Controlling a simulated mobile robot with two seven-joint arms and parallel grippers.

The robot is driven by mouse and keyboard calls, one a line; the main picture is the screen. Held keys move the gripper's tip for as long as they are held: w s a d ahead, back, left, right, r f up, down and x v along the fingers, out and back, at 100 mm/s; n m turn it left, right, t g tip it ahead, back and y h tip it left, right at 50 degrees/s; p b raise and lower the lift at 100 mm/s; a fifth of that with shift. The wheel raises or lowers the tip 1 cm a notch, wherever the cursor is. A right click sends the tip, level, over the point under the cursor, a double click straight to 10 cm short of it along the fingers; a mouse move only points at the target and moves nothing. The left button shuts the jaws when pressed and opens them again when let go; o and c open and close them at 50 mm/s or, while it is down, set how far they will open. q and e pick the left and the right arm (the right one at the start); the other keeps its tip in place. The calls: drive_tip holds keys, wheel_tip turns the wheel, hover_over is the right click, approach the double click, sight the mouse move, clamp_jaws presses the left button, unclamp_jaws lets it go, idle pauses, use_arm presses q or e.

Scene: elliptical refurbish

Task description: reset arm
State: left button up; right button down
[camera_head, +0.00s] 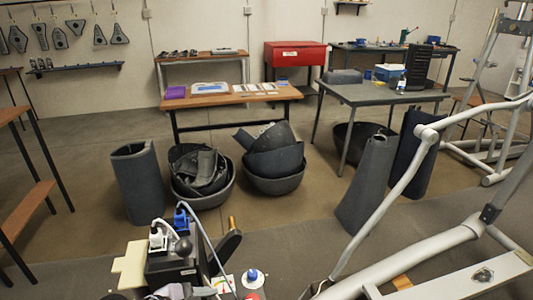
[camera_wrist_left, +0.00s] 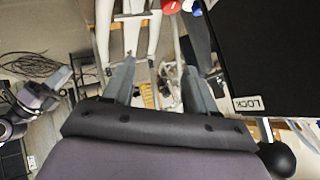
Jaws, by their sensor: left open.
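My left gripper (camera_wrist_left: 160,82) shows in the left wrist view, with two grey fingers spread apart. I see nothing held between them; small items show blurred beyond the gap. A large black panel with a LOCK label (camera_wrist_left: 248,103) is close on the right of that view. A grey-white frame (camera_wrist_left: 128,35) lies beyond the fingers. I cannot make out either gripper in the head view, and my right gripper is not in view.
Elliptical machine tubes (camera_head: 400,185) fill the right foreground. A black device with plugs and cables (camera_head: 170,266) stands at bottom centre. Black tubs (camera_head: 205,200) and rolled mats (camera_head: 135,185) stand on the floor before a workbench (camera_head: 235,100). Dark cables (camera_wrist_left: 35,65) lie left in the wrist view.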

use_arm(q)
drive_tip(key=s+a+f+n+t+y, duration=0.4)
drive_tip(key=s+a+f+n, duration=0.5)
drive_tip(key=s+f+n, duration=0.3)
drive_tip(key=shift+f+n+y, duration=0.3)
drive_tip(key=shift+f+n, duration=0.05)
drive_tip(key=shift+n, duration=0.35)
